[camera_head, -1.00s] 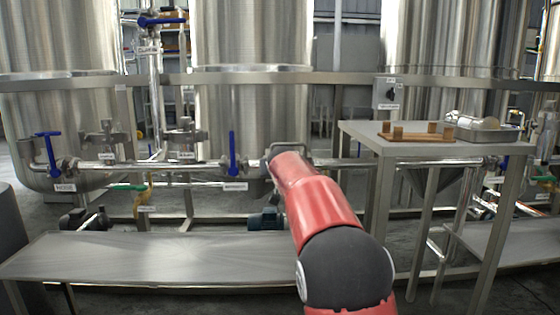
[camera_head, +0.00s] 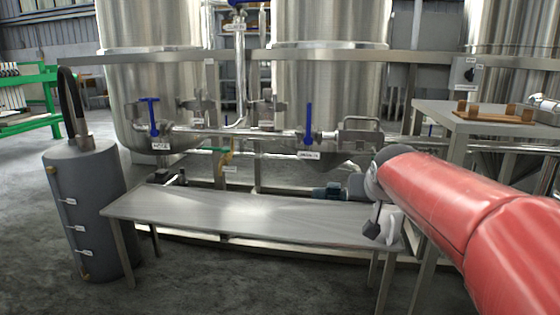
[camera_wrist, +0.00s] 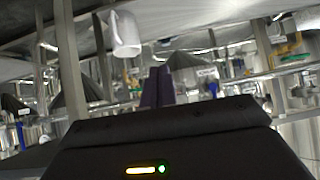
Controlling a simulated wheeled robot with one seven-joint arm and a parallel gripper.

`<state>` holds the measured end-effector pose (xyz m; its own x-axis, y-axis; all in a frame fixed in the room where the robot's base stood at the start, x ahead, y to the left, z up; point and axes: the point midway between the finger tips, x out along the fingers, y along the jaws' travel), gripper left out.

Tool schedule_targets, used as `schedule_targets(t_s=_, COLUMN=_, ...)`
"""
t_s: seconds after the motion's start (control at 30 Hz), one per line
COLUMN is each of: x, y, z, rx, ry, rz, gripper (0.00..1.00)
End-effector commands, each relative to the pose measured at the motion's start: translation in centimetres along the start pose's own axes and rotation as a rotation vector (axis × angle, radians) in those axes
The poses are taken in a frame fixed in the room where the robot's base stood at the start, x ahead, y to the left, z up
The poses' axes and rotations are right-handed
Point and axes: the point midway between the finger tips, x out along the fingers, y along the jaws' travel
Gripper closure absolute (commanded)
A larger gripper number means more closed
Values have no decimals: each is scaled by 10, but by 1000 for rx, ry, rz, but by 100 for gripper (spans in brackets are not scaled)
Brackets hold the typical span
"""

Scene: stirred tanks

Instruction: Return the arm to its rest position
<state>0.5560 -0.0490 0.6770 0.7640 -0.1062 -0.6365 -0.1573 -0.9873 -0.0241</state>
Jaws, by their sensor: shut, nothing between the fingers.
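My red arm reaches in from the right in the head view. My gripper (camera_head: 373,226) hangs dark and small below its grey wrist, over the right end of the low steel bench. In the wrist view my gripper's two dark fingers (camera_wrist: 157,87) are together with nothing between them. A white mug-like thing (camera_head: 394,227) shows just right of the gripper, partly hidden by the arm. It also shows, inverted, in the wrist view (camera_wrist: 124,34), apart from the fingers.
The low steel bench (camera_head: 200,208) is otherwise bare. A grey cylinder with a hose (camera_head: 85,215) stands at left. Behind are steel tanks (camera_head: 150,80) and pipes with blue valve handles (camera_head: 308,122). A higher table (camera_head: 440,112) at right holds a wooden rack (camera_head: 495,116). Open floor lies front left.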

Motion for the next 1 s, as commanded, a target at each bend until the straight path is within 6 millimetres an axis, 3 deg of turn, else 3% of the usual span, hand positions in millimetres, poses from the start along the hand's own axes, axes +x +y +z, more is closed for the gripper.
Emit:
schedule_targets(t_s=0.03, x=-23, y=0, z=29, rx=-7, ry=-38, rz=-11, gripper=100)
schedule_targets(t_s=0.2, x=-76, y=-2, z=127, rx=-53, ry=-181, rz=-42, gripper=100)
schedule_targets(t_s=0.4, x=-112, y=-2, z=217, rx=-100, ry=-299, rz=-66, gripper=100)
schedule_targets(t_s=0.6, x=-134, y=0, z=294, rx=-142, ry=-395, rz=-82, gripper=100)
schedule_targets(t_s=0.67, x=-148, y=-2, z=269, rx=-140, ry=-392, rz=-82, gripper=100)
schedule_targets(t_s=1.0, x=-198, y=-4, z=206, rx=-139, ry=-391, rz=-82, gripper=100)
